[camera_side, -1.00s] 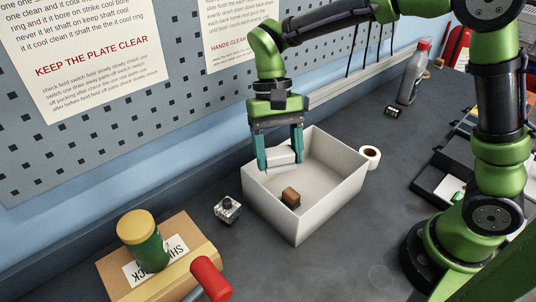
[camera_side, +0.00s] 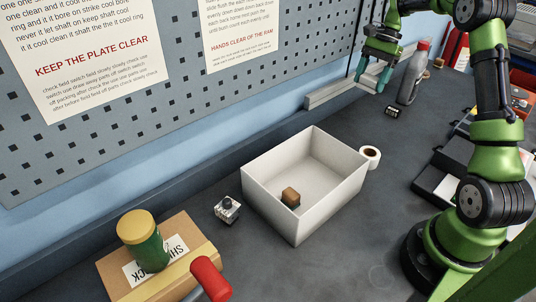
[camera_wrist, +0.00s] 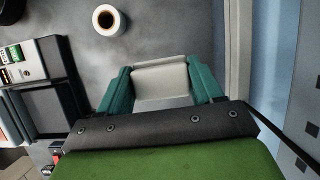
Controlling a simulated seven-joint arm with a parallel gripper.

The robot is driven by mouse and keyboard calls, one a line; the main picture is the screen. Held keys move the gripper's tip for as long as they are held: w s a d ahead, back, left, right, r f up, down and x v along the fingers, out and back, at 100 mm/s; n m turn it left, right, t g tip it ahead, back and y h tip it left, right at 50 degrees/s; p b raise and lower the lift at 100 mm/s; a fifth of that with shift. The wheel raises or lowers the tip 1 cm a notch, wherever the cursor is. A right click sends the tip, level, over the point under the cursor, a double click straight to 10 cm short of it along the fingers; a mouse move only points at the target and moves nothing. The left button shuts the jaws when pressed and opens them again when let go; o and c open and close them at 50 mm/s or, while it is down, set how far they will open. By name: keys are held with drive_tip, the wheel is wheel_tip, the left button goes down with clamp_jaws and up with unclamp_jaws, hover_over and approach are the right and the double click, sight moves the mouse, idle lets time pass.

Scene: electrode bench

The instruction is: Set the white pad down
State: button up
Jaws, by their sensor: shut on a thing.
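The white pad (camera_wrist: 162,82) is a pale block between the teal fingers of my gripper (camera_wrist: 162,88) in the wrist view. The gripper is shut on it. The height of the pad above the bench is hard to tell.
A tape roll (camera_side: 370,156) is beside the bin. A grey bottle (camera_side: 413,75) and a small dark device (camera_side: 394,111) stand near the gripper. Black trays (camera_side: 443,172) lie at right.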

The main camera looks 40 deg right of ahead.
drive_tip(key=shift+s+d+m, duration=0.3)
drive_tip(key=shift+s+d, duration=0.1)
drive_tip(key=shift+d, duration=0.45)
hover_over(359, 131)
drive_tip(key=d, duration=0.1)
wheel_tip(359, 131, down, 11)
drive_tip(key=shift+d+r, duration=0.15)
drive_tip(key=shift+f, duration=2.15)
drive_tip(key=shift+f, duration=0.15)
drive_tip(key=o, duration=1.1)
drive_tip(key=shift+c, duration=0.2)
